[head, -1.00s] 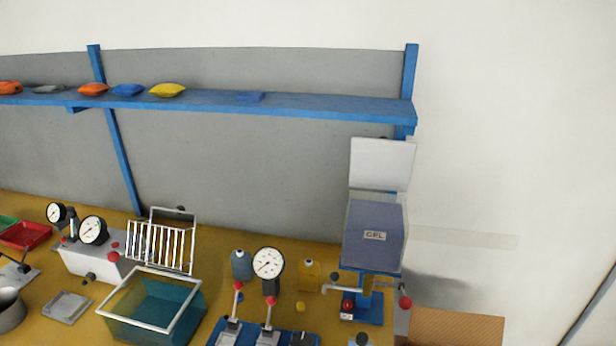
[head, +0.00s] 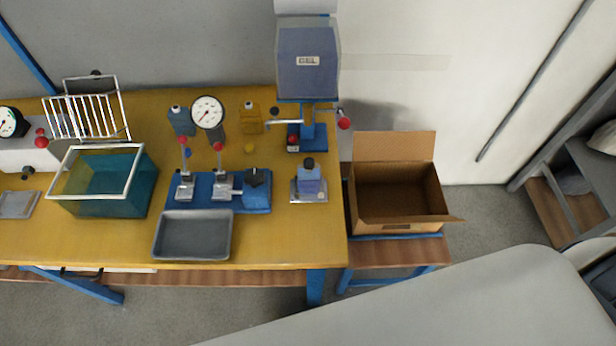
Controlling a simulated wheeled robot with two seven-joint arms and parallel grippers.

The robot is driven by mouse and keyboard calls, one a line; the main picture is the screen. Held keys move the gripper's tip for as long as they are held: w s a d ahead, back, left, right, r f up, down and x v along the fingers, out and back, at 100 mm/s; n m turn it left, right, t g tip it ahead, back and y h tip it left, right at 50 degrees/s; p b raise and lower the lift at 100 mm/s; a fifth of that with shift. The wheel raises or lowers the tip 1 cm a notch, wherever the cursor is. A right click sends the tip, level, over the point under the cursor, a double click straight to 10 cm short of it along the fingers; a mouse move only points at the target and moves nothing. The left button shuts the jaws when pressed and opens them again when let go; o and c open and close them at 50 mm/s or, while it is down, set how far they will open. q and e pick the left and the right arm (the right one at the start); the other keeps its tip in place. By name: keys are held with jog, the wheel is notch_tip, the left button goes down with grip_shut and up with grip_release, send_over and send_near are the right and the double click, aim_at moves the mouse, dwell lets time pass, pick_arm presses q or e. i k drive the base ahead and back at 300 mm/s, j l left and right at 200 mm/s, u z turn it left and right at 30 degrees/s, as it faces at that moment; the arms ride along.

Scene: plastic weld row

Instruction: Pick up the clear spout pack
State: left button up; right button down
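No pack that I can make out as clear shows. A small capped pack (head: 309,183) with blue contents and a dark cap stands upright on a small silver stand at the bench's right part. A blue-grey capped pack (head: 182,121) and a yellow capped pack (head: 250,118) stand farther back, either side of a round gauge (head: 208,112). Neither of my grippers is in view.
The yellow bench (head: 290,245) holds a grey tray (head: 192,235), a blue lever fixture (head: 258,190), a teal tank (head: 110,185) and a gel dispenser (head: 307,75). An open cardboard box (head: 399,212) stands on a low stand at right. The bench front right is clear.

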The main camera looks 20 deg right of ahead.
aim_at(308, 182)
jog(key=k+l+z, duration=0.45)
jog(key=k+l, duration=0.25)
jog(key=l, duration=0.15)
